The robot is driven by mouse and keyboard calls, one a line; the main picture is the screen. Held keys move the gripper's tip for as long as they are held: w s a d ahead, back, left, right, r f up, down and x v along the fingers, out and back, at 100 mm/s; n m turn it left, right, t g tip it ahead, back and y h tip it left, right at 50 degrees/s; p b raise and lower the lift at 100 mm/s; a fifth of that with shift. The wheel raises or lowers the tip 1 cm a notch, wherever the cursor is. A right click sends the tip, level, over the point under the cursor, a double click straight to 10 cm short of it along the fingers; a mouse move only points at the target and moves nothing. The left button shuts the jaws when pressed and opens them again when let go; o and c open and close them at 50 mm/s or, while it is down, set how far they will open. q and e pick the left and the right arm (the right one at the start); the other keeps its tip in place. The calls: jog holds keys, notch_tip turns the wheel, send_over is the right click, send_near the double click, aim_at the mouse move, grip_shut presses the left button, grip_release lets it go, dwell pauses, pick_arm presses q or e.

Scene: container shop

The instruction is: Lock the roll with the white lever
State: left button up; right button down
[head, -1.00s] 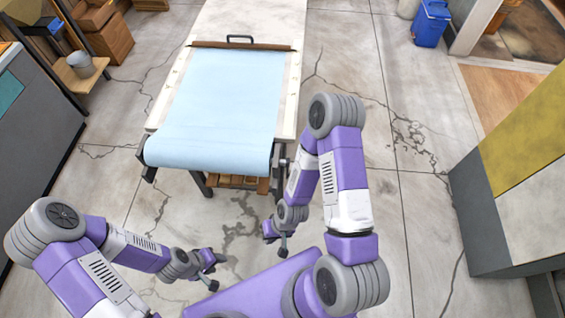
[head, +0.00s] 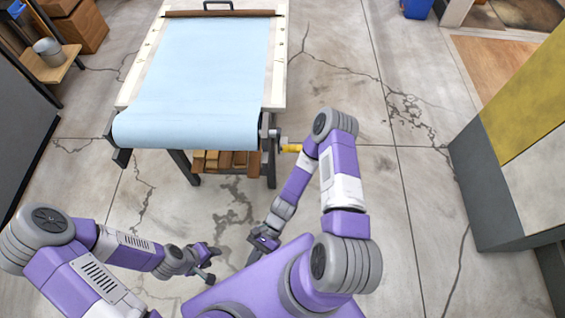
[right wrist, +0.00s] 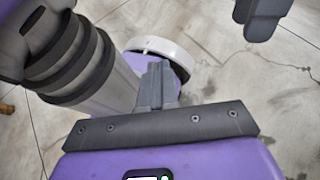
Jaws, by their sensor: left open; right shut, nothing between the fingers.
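The light blue roll (head: 185,131) lies across the near end of the table, with its sheet (head: 210,60) spread over the top. At its right end is a dark grey bracket (head: 267,133), with a yellow handle (head: 291,148) sticking out to the right. I cannot make out a white lever. My left gripper (head: 212,265) is open and empty over the floor, well short of the roll. My right gripper (head: 260,246) is below and in front of the roll, apart from it. In the right wrist view its fingers (right wrist: 157,86) are shut with nothing between them.
The table (head: 278,60) has dark legs and a shelf holding brown blocks (head: 225,160). A grey and yellow cabinet (head: 480,200) stands at the right. A wooden stand with a bucket (head: 48,50) is at the upper left. Open floor lies around the table.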

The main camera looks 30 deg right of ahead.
jog(key=w+a+f+m+t+y+b, duration=0.3)
jog(key=w+a+m+t+y+b, duration=0.25)
jog(key=w+m+y, duration=0.35)
jog(key=w+d+r+m+t+h, duration=0.2)
jog(key=w+d+m+t+h, duration=0.7)
jog(key=m+t, duration=1.05)
pick_arm(q)
notch_tip(320, 180, down, 7)
jog(key=shift+p, duration=0.35)
pick_arm(e)
jog(key=d+f+m+h, duration=0.3)
jog(key=d+m+h, duration=0.6)
jog(key=h, duration=0.3)
jog(key=w+d+f+m+h, duration=0.1)
jog(key=d+f+m+h, duration=0.1)
jog(key=d+m+h, duration=0.8)
jog(key=shift+f+t+h, duration=0.4)
jog(key=shift+h, duration=0.6)
pick_arm(q)
jog(key=shift+d+r, duration=0.1)
jog(key=shift+r, duration=0.05)
pick_arm(e)
jog(key=shift+w+r, duration=0.1)
jog(key=shift+w, duration=0.1)
